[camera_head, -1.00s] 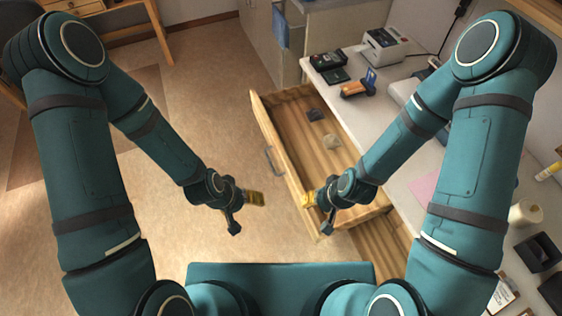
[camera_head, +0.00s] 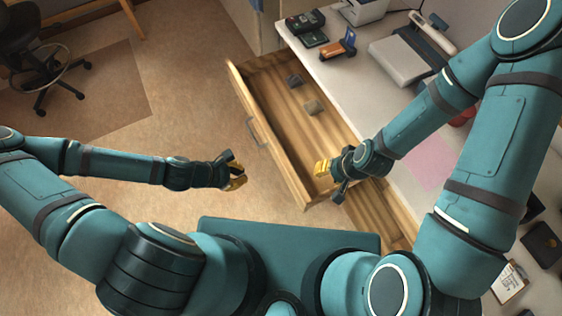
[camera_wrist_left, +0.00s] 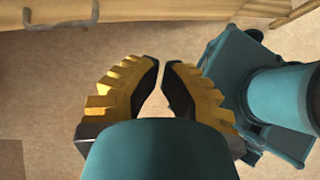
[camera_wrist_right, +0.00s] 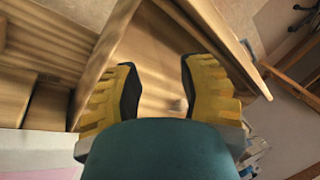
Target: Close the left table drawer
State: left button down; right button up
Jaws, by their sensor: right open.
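The wooden table drawer (camera_head: 283,163) is pulled out from under the white counter, with its handle (camera_head: 256,133) on the outer front. My left gripper (camera_head: 241,177) is in front of the drawer, apart from its front panel. Its yellow fingers are partly open, with a narrow empty gap at the tips in the left wrist view (camera_wrist_left: 163,66). The drawer front and handle (camera_wrist_left: 62,22) show at the top of that view. My right gripper (camera_head: 322,170) is over the near end of the drawer, open and empty. The right wrist view shows the drawer's wooden walls (camera_wrist_right: 108,50) around its fingers (camera_wrist_right: 158,68).
The white counter (camera_head: 338,72) carries a card reader, an orange-and-black device and a grey machine (camera_head: 398,60). Another wooden compartment (camera_head: 375,215) shows at the near right. A swivel chair (camera_head: 40,65) stands far left; the floor between is clear.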

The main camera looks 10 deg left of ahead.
pick_arm(q)
jog(key=w+n, duration=0.1)
jog(key=n, duration=0.1)
jog(key=b, duration=0.2)
send_near(279, 165)
notch_tip(279, 165, down, 4)
jog(key=d, duration=0.1)
jog(key=w+d, duration=0.1)
jog(key=d, duration=0.1)
jog(key=shift+w+f+t, duration=0.15)
jog(key=shift+f+t, duration=0.05)
jog(key=shift+t, duration=0.1)
jog(key=shift+w+d, duration=0.3)
jog(key=shift+d, duration=0.15)
pick_arm(e)
jog(key=shift+s+d+f, duration=0.15)
jog(key=shift+s+f, duration=0.05)
jog(key=shift+f, duration=0.45)
jog(key=shift+s+d+f, duration=0.15)
jog(key=shift+s+f, duration=0.05)
jog(key=shift+f, duration=0.4)
